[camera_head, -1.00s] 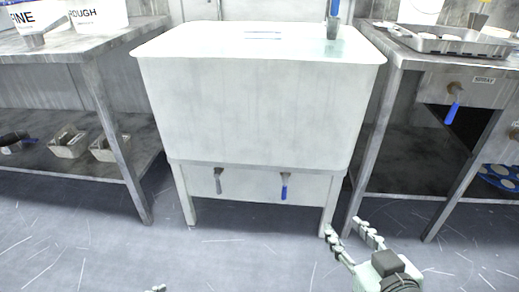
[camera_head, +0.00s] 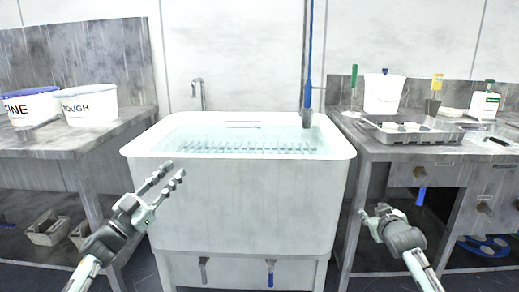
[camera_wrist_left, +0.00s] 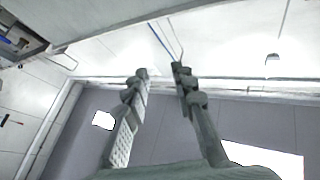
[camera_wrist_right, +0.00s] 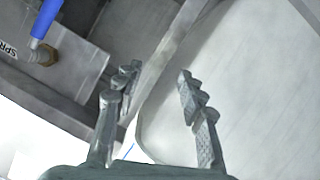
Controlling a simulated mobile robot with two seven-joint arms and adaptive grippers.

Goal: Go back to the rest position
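My left gripper (camera_head: 170,178) is raised in front of the left front of the white sink tub (camera_head: 245,205). Its two fingers are apart with nothing between them. In the left wrist view the fingers (camera_wrist_left: 160,72) are spread and empty, with wall and ceiling beyond. My right gripper (camera_head: 370,218) is in front of the right bench, just right of the tub. In the right wrist view its fingers (camera_wrist_right: 158,82) are spread and empty, with the tub's pale side (camera_wrist_right: 245,70) behind them.
The left bench (camera_head: 75,140) holds the FINE tub (camera_head: 30,107) and the ROUGH tub (camera_head: 90,106). The right bench holds a metal tray (camera_head: 415,137), a white bucket (camera_head: 383,95) and a green-labelled bottle (camera_head: 485,103). A tap (camera_head: 198,92) stands behind the sink.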

